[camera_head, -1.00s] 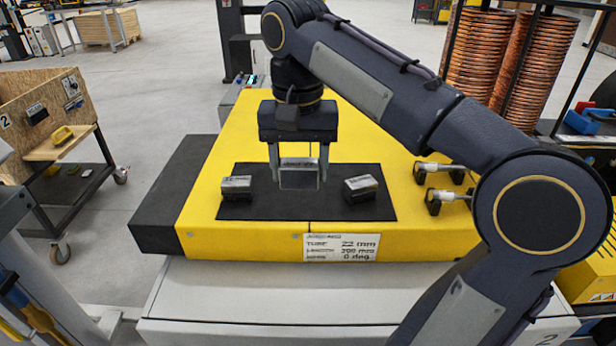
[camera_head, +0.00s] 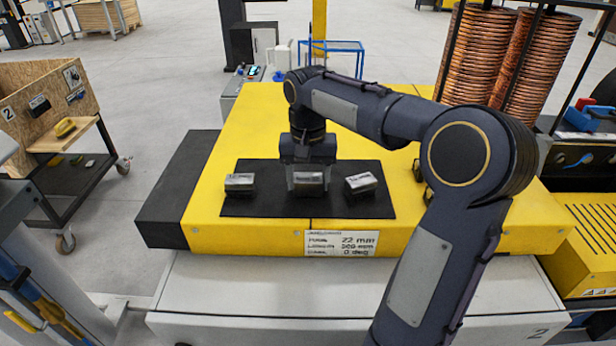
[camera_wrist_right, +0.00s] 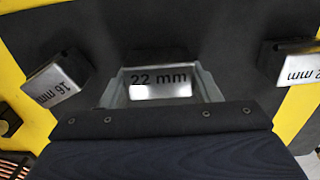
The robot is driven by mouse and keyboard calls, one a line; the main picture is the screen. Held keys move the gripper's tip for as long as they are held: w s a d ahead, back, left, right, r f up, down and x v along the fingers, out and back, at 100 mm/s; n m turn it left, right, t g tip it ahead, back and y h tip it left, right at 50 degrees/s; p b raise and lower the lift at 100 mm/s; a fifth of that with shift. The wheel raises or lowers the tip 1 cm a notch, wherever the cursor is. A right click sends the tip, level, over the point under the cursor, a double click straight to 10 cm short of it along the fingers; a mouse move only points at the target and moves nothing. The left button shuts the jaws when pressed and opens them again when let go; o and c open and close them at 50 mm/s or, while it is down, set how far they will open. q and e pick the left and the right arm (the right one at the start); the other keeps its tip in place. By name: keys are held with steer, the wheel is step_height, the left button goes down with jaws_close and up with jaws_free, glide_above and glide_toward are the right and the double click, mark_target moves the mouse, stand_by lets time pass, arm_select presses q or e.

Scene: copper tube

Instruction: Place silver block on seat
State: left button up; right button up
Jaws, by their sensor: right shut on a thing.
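My right gripper (camera_head: 308,185) points down over the dark mat (camera_head: 240,207) and is shut on a silver block (camera_head: 309,178). In the right wrist view the block (camera_wrist_right: 160,83), marked "22 mm", lies between the two grey fingers. A dark piece, perhaps the seat, shows just under the block; I cannot tell whether they touch. My left gripper is out of view.
The mat lies on a yellow table (camera_head: 205,215) with a label (camera_head: 341,243) on its front. A black slab (camera_head: 168,200) borders its left side. Fittings at right are mostly hidden by my arm. Copper coils (camera_head: 482,55) stand at the back right.

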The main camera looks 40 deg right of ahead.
mark_target(308, 176)
steer(key=shift+f, duration=0.15)
steer(key=o, duration=1)
steer(key=shift+f, duration=0.15)
steer(key=o, duration=0.5)
steer(key=shift+c, duration=0.2)
steer(key=shift+r, duration=0.7)
step_height(308, 176, up, 11)
steer(key=shift+a, duration=0.15)
